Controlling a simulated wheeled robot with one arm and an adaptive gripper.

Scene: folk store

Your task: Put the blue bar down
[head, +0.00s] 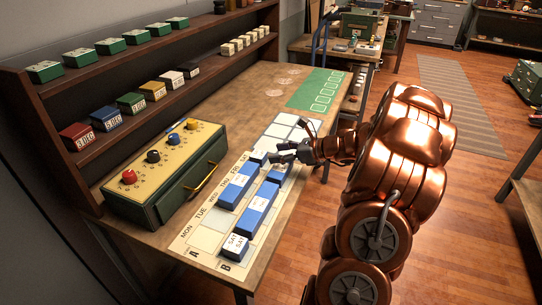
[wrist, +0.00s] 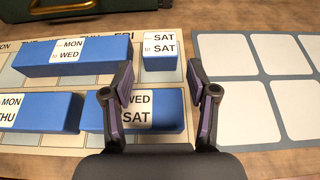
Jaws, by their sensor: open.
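The blue bar with a WED/SAT label (wrist: 148,112) lies low in the wrist view, partly hidden by my gripper (wrist: 160,80). My gripper is open, its two fingers apart above the chart, with part of this bar showing between them. I cannot tell whether either finger touches it. In the head view my gripper (head: 283,152) is over the far end of the day chart (head: 203,238), close to a blue bar (head: 277,174). In the wrist view a MON/WED bar (wrist: 98,57), a short SAT/SAT bar (wrist: 160,58) and a MON/THU bar (wrist: 35,113) lie nearby.
A yellow-topped green box with knobs (head: 165,165) stands left of the chart. Shelves with small boxes (head: 130,103) line the back. White squares (wrist: 236,105) right of the chart are empty. A green mat (head: 318,90) lies farther along the table.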

